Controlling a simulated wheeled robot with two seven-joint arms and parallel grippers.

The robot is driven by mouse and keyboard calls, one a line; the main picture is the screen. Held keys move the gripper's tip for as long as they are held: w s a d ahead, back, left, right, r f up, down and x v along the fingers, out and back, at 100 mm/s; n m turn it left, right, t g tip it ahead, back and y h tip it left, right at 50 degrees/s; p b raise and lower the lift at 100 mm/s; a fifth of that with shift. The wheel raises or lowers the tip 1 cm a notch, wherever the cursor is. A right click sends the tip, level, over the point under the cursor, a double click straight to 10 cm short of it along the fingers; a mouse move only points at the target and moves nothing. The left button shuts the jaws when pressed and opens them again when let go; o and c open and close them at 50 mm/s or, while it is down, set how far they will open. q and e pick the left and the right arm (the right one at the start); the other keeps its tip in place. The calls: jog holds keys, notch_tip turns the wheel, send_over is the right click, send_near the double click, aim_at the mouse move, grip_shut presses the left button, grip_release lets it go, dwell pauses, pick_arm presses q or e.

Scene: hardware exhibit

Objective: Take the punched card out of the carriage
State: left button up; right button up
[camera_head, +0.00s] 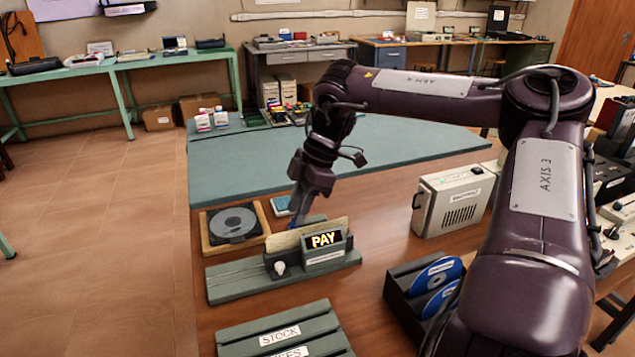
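The punched card (283,240) is a tan card standing upright in the carriage (324,255). The carriage is a grey-green block with a lit yellow "PAY" display and a white knob. It sits on a long green rail base (235,283). My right gripper (296,218) points down just behind the card's top edge, at the carriage. Its fingertips are partly hidden behind the card and carriage. I cannot tell whether it touches the card or whether its fingers are open. My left gripper is not in view.
A wooden tray (206,236) with a grey disc lies behind the rail on the left. A beige box (452,203) stands to the right. A dark rack (398,300) of blue discs and a green stand (285,345) labelled "STOCK" are in front. The green mat (235,170) behind is mostly bare.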

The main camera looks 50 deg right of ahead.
aim_at(284, 233)
jog(key=shift+a+f, duration=0.35)
jog(key=shift+a, duration=0.2)
jog(key=shift+a+f, duration=0.35)
jog(key=shift+a, duration=0.2)
jog(key=x, duration=0.4)
jog(key=shift+w+a+f, duration=0.1)
jog(key=shift+w+f, duration=0.05)
jog(key=shift+f, duration=0.1)
grip_shut()
